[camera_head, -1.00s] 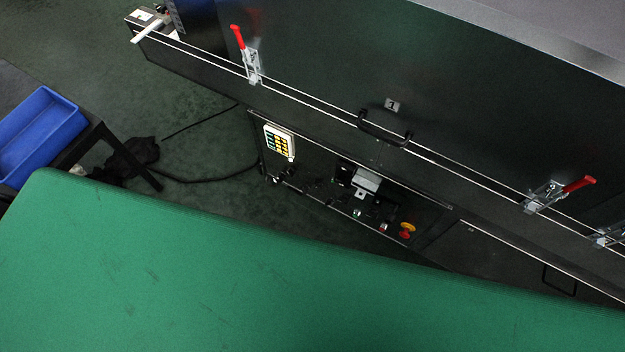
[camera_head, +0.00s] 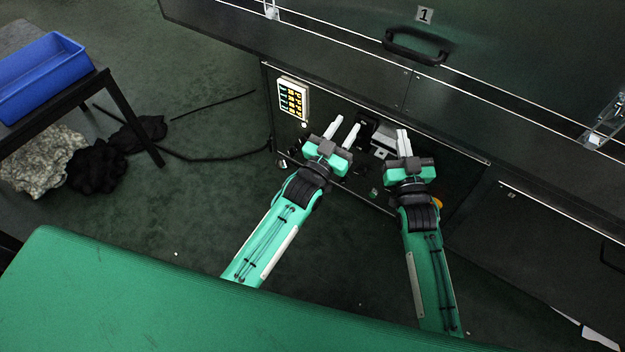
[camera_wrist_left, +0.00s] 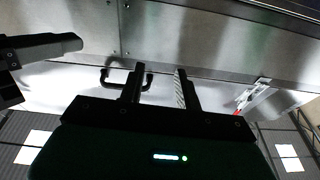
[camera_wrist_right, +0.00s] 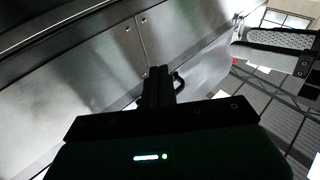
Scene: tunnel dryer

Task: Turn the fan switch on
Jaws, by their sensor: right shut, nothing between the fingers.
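The dark control panel (camera_head: 455,172) is low on the machine front, with several small switches and knobs. I cannot tell which one is the fan switch, and my grippers and arms cover part of the panel. My left gripper (camera_head: 343,128) is in front of the panel's left-middle part, open and empty. Its two spread fingers also show in the left wrist view (camera_wrist_left: 158,90). My right gripper (camera_head: 403,137) is in front of the panel's right-middle part, with its fingers shut together and nothing between them. It also shows in the right wrist view (camera_wrist_right: 158,72).
A white keypad-like unit (camera_head: 293,98) with coloured keys is at the panel's upper left. A yellow knob (camera_head: 438,203) is partly behind my right arm. A black handle (camera_head: 415,47) is above the panel. A blue bin (camera_head: 45,75) stands on a table at left.

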